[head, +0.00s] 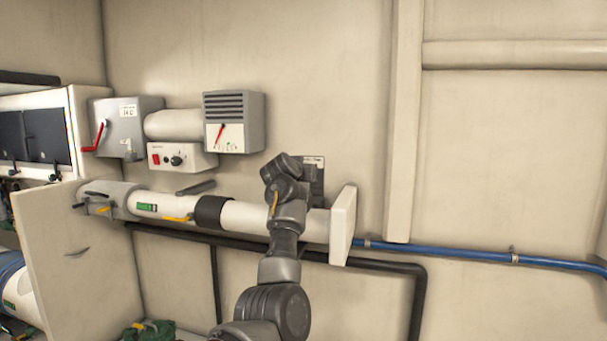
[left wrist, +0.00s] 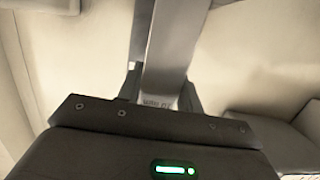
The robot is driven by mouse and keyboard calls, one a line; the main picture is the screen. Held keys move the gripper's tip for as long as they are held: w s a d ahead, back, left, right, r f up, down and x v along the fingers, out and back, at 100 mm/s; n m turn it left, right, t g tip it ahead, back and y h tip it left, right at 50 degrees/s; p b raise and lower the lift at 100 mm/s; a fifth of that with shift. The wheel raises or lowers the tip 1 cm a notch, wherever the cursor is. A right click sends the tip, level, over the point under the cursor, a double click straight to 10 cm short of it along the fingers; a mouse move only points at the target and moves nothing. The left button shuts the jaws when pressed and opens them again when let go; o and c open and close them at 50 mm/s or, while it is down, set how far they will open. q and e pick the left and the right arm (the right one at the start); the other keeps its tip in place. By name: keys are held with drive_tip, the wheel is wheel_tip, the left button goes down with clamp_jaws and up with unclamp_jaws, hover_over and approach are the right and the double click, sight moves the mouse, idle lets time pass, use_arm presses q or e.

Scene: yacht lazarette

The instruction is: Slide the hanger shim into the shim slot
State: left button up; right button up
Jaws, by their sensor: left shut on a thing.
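A long flat grey metal strip, which looks like the hanger shim (left wrist: 165,50), runs up out of the left wrist view, with partly hidden lettering near its base. My left gripper (left wrist: 160,92) is shut on it, one dark finger on each side. In the head view my arm reaches up to the wall pipe, and its wrist hides the fingers and the shim. A dark grey plate (head: 318,175) with small unreadable lettering is on the wall behind the wrist, partly hidden. I cannot make out the shim slot. My right gripper is in neither view.
A white pipe (head: 245,215) with a black sleeve (head: 212,211) runs behind my arm to a cream end panel (head: 342,225). A black hose (head: 385,267) runs below. Grey control boxes (head: 235,121) are at upper left. The right wall is open above a blue hose (head: 440,252).

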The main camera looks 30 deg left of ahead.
use_arm(q)
drive_tip(key=shift+f+b, duration=0.3)
drive_tip(key=shift+f, duration=0.1)
idle(0.4)
drive_tip(key=o, duration=1.1)
drive_tip(key=shift+s, duration=0.1)
drive_tip(key=shift+s+b, duration=0.25)
drive_tip(key=shift+b, duration=0.05)
drive_tip(key=b+v, duration=0.5)
drive_tip(key=v, duration=0.4)
drive_tip(key=shift+s+r, duration=0.1)
drive_tip(key=shift+s, duration=0.2)
drive_tip(key=shift+s+d+r, duration=0.15)
drive_tip(key=shift+s+d, duration=0.05)
drive_tip(key=shift+s, duration=0.1)
